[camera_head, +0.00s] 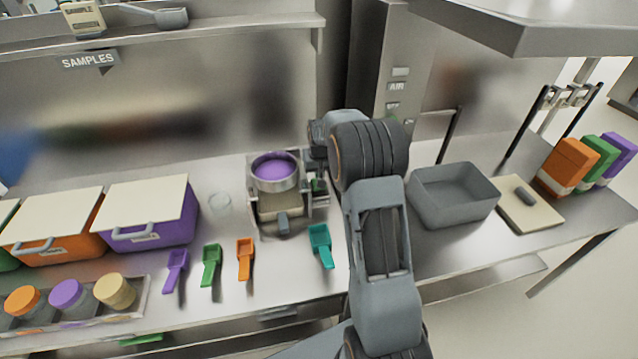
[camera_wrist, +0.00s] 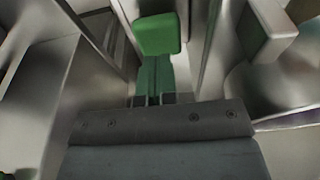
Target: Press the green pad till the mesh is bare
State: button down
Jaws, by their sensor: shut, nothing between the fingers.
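A round metal sieve (camera_head: 275,184) sits on a small bench machine (camera_head: 266,214) in the head view. Purple powder (camera_head: 275,166) covers its mesh. The green pad (camera_wrist: 157,33) shows as a rounded block at the top middle of the wrist view. A small green patch (camera_head: 318,185) at the machine's right side in the head view looks like the same pad. My gripper (camera_wrist: 154,84) is shut and empty, pointing toward the pad. Whether the fingertips touch it I cannot tell. In the head view my own arm hides most of the gripper.
Teal (camera_head: 320,247), orange (camera_head: 245,260), green (camera_head: 211,266) and purple (camera_head: 175,271) scoops lie in front of the machine. Lidded purple (camera_head: 150,234) and orange (camera_head: 50,250) bins stand left. A grey empty bin (camera_head: 440,210) stands right of my arm, beside a board (camera_head: 518,215).

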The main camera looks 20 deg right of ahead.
jog(key=shift+f, duration=0.2)
dwell(0.3)
jog(key=shift+f+b, duration=1.15)
jog(key=shift+f, duration=0.25)
jog(key=shift+r+p, duration=0.65)
jog(key=shift+r, duration=0.35)
jog(key=shift+f, duration=0.25)
jog(key=shift+r, duration=0.2)
jog(key=shift+f, duration=0.1)
dwell(1.0)
jog(key=shift+b, duration=0.4)
